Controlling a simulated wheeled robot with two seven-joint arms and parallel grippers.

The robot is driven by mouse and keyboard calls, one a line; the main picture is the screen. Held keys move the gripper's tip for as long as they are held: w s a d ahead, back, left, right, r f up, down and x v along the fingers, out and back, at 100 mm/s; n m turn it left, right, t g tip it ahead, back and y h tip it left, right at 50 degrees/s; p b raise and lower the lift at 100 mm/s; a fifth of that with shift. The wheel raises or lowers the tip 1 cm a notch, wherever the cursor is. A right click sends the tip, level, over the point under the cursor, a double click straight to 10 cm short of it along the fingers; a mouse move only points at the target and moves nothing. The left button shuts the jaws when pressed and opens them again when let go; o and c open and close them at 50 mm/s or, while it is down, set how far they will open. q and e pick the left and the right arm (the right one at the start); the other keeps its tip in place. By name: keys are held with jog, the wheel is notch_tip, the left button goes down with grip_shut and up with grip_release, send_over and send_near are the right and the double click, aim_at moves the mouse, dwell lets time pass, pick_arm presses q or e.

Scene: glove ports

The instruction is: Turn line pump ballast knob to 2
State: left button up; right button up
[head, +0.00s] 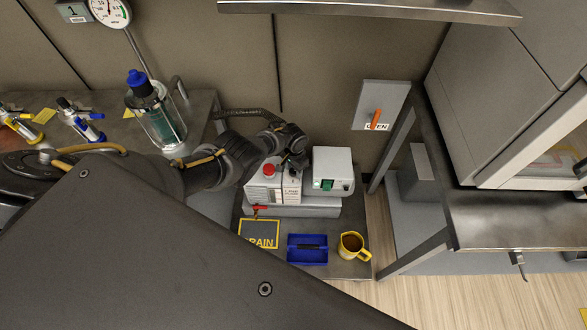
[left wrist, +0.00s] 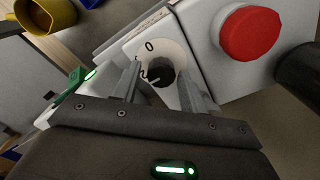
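The line pump ballast box (head: 285,193) is a white box with a red button (head: 268,171) on top and a label partly hidden by my left gripper (head: 296,160). In the left wrist view the black knob (left wrist: 160,72) sits on a white dial (left wrist: 172,50) marked 0, with other marks partly covered. My left gripper (left wrist: 160,78) is over the dial, with one finger on each side of the knob. A small gap seems to show between the fingers and the knob, so it looks open. The red button (left wrist: 250,33) is right of the dial. My right gripper is not in view.
A white box with a green switch (head: 331,170) stands right of the ballast box. A blue tray (head: 307,250), a yellow mug (head: 352,245) and a drain sign (head: 260,234) lie in front. A red-handled valve (head: 259,208) is close by. A glass trap (head: 155,110) stands at left.

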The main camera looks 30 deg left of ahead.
aim_at(294, 171)
pick_arm(q)
jog(key=shift+o, duration=0.6)
jog(key=shift+r+p, duration=0.35)
notch_tip(294, 171, up, 10)
jog(key=p, duration=0.6)
